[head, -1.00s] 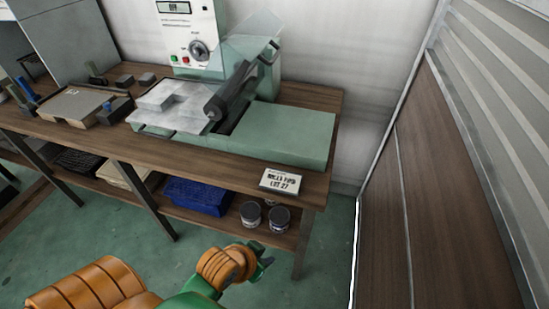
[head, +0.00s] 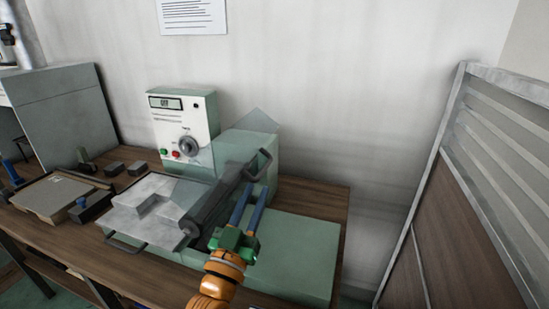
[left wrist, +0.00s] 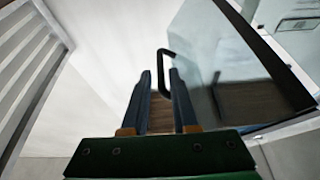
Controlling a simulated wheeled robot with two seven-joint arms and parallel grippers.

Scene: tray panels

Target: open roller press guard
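The roller press (head: 292,250) stands on the bench, with a dark roller (head: 212,203) across its bed. Its clear guard (head: 232,147) is a see-through panel above the roller, lowered; it also shows in the left wrist view (left wrist: 222,65). A dark bent handle (head: 267,160) sticks out from the guard's right side. My left gripper (head: 255,192) is open, its two blue fingers pointing up toward the handle. In the left wrist view the handle (left wrist: 161,75) appears between the fingertips (left wrist: 160,72); contact cannot be told. My right gripper is not in view.
A control box (head: 185,125) with a display and knob stands behind the press. A grey slab (head: 150,210) lies on the bed. A tray (head: 50,195) and small blocks lie to the left. A slatted partition (head: 490,170) stands at the right.

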